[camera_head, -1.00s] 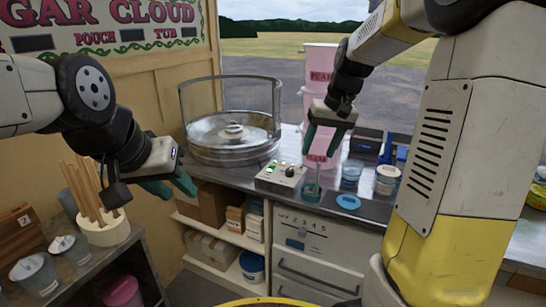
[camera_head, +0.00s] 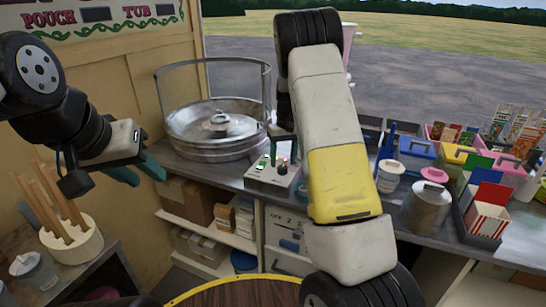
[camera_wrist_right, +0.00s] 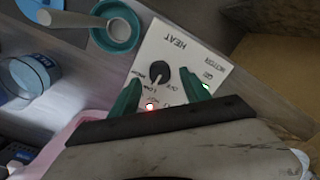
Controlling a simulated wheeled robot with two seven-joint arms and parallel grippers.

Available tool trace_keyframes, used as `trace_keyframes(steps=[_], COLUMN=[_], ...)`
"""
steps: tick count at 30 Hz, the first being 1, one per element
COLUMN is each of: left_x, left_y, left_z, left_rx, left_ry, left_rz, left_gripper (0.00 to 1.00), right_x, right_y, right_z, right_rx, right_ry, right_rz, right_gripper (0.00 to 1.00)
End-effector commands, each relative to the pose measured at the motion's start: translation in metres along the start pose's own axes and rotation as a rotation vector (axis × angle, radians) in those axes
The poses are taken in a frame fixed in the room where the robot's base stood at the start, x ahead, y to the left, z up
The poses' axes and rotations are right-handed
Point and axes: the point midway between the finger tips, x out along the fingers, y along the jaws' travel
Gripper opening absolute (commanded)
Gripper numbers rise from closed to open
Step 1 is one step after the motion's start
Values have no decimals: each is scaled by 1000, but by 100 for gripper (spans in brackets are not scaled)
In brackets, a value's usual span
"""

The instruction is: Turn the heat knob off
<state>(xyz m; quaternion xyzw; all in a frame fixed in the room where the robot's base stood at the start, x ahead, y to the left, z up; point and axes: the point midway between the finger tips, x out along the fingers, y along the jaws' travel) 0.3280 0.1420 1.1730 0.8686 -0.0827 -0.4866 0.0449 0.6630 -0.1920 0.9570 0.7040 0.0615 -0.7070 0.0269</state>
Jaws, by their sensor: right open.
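The white control box (camera_head: 271,173) sits at the front edge of the counter, left of centre. The right wrist view shows its HEAT label (camera_wrist_right: 174,42), a black heat knob (camera_wrist_right: 187,79), a lit red lamp (camera_wrist_right: 149,106) and a lit green lamp (camera_wrist_right: 206,88). My left gripper (camera_head: 138,169) is open and empty, away at the left.
The round metal cotton-candy pan (camera_head: 215,135) stands behind and left of the box. Tubs and a striped popcorn box (camera_head: 487,220) fill the right counter.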

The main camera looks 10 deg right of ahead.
Motion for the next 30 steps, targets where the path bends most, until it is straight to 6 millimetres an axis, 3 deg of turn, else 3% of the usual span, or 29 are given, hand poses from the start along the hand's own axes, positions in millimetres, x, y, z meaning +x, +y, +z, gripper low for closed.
trace_keyframes(steps=[6,14,15,23,30], left_x=[0,0,0,0,0], left_y=[0,0,0,0,0], left_z=[0,0,0,0,0], left_rx=[0,0,0,0,0], left_ry=[0,0,0,0,0], left_rz=[0,0,0,0,0], left_gripper=[36,36,36,36,36], right_x=[21,23,23,22,22], right_y=[0,0,0,0,0], right_z=[0,0,0,0,0], right_rx=[0,0,0,0,-11], right_ry=[0,1,1,1,1], right_rz=[0,0,0,0,-1], right_gripper=[55,55,53,2,0])
